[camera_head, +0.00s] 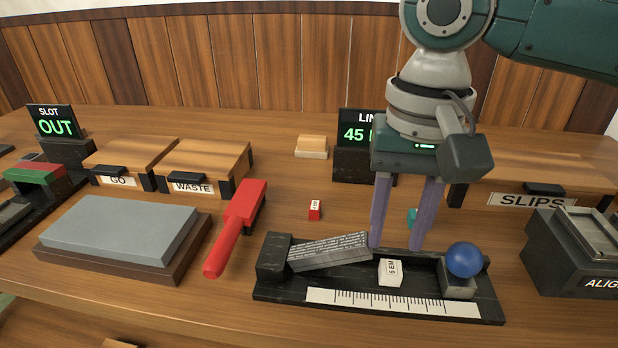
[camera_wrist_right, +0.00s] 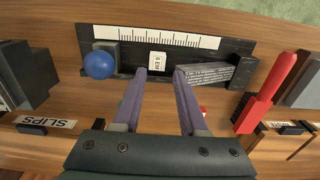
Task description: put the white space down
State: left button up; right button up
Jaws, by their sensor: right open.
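The white space (camera_head: 390,273), a small white block marked 6 EM, sits in the black composing stick (camera_head: 270,293). It lies between the grey line of type (camera_head: 328,252) and the block with the blue ball (camera_head: 464,259), with a gap towards the ball. My right gripper (camera_head: 397,248) is open, pointing down at the stick's back side. In the right wrist view, the white space (camera_wrist_right: 157,62) shows just beyond and between the two fingertips (camera_wrist_right: 160,72), with nothing gripped. I cannot tell whether a finger touches the line of type. My left gripper is out of view.
A red cube (camera_head: 315,210) and a teal piece (camera_head: 411,218) lie behind the stick. A red-handled tool (camera_head: 237,225) and a grey slab (camera_head: 120,228) are left. A dark ALIGN box (camera_head: 560,262) is right. GO, WASTE and SLIPS boxes and display signs stand behind.

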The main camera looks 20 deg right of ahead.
aim_at(388, 267)
notch_tip(388, 267, up, 6)
jog(key=r+p, duration=0.1)
jog(key=s+a+f+n+t+y, duration=0.2)
jog(key=s+a+f+n+y, duration=0.1)
jog(key=s+a+f+n, duration=0.55)
jog(key=s+d+t+h, duration=0.1)
jog(key=s+d+h, duration=0.1)
jog(key=s+d, duration=0.3)
jog(key=s, duration=0.2)
jog(key=shift+s+d+f+t+h, duration=0.2)
jog(key=shift+s+d+t+h, duration=0.1)
jog(key=shift+h, duration=0.1)
